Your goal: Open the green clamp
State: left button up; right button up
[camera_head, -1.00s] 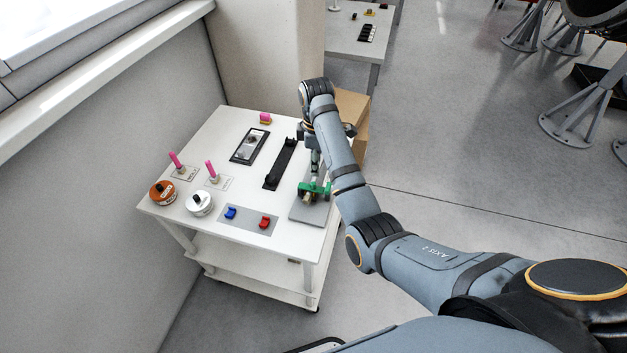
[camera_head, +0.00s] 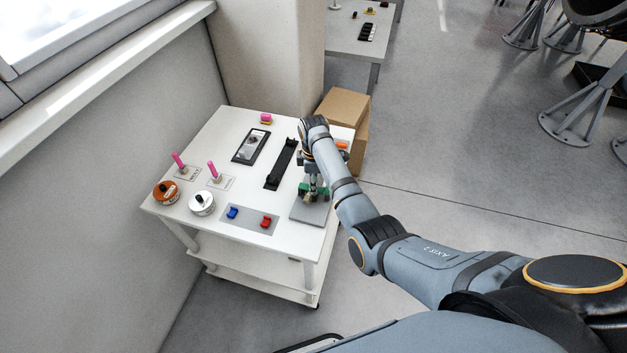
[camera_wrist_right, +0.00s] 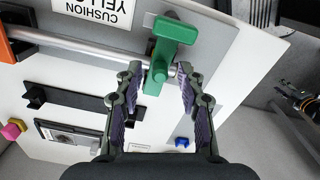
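The green clamp (camera_wrist_right: 166,45) sits on a grey metal rod (camera_wrist_right: 70,42) in the right wrist view, its narrower end pointing down between my fingers. In the head view the green clamp (camera_head: 304,188) shows near the right front edge of the white cart, on a grey plate (camera_head: 310,213), partly hidden by my gripper. My right gripper (camera_wrist_right: 159,72) is open, with one finger on each side of the clamp's lower end and gaps visible on both sides. In the head view the right gripper (camera_head: 315,182) is low over the clamp. My left gripper is not in view.
The white cart (camera_head: 222,135) also carries a black bracket (camera_head: 280,165), blue (camera_head: 232,213) and red (camera_head: 266,221) switches, an orange-brown knob (camera_head: 166,191), a white knob (camera_head: 201,203) and pink levers. A cardboard box (camera_head: 343,108) stands behind the cart. Floor is free to the right.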

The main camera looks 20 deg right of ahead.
grip_shut()
jog(key=shift+d, duration=0.1)
dwell(0.4)
